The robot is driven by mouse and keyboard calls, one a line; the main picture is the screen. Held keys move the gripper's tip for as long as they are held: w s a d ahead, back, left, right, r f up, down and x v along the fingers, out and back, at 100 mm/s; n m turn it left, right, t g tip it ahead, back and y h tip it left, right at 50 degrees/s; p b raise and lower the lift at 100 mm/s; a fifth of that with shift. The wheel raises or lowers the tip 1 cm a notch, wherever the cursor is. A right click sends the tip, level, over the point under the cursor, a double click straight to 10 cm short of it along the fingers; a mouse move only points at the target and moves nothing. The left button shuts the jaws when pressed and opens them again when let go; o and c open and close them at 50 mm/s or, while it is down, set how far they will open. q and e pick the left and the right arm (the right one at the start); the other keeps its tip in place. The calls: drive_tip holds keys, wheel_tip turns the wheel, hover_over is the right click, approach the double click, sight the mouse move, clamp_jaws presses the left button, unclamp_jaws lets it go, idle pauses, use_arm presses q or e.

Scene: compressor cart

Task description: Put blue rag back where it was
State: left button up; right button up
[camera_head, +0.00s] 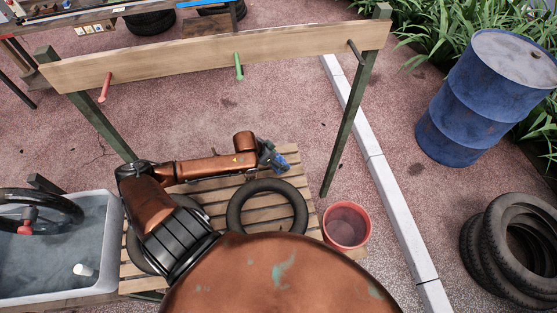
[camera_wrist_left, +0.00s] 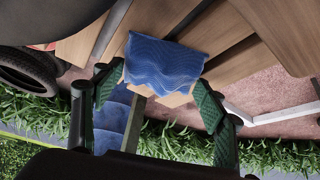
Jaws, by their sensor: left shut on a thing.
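My left gripper (camera_head: 268,152) is shut on the blue rag (camera_head: 281,161) above the far right part of the slatted wooden table (camera_head: 215,210). In the left wrist view the blue rag (camera_wrist_left: 165,62) spans between the green-padded fingers of my left gripper (camera_wrist_left: 158,80), with wooden slats behind it. A wooden rail (camera_head: 200,58) on posts stands beyond the table. It carries a red peg (camera_head: 105,87) at left, a green peg (camera_head: 238,66) near the middle and a dark peg (camera_head: 355,52) at right. No rag shows on the pegs. My right gripper is not in view.
A black tyre or tube (camera_head: 267,206) lies on the table, another partly behind my arm. A red bucket (camera_head: 346,225) stands at the table's right. A water tub (camera_head: 55,260) is at left. A blue barrel (camera_head: 487,95) and stacked tyres (camera_head: 515,245) stand at right. The paving before the rail is clear.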

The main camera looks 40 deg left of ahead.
use_arm(q)
drive_tip(key=o, duration=0.7)
drive_tip(key=shift+c, duration=0.2)
drive_tip(key=o, duration=0.3)
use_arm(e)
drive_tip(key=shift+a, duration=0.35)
use_arm(q)
drive_tip(key=shift+o, duration=0.2)
drive_tip(key=p+v, duration=0.2)
drive_tip(key=v, duration=1)
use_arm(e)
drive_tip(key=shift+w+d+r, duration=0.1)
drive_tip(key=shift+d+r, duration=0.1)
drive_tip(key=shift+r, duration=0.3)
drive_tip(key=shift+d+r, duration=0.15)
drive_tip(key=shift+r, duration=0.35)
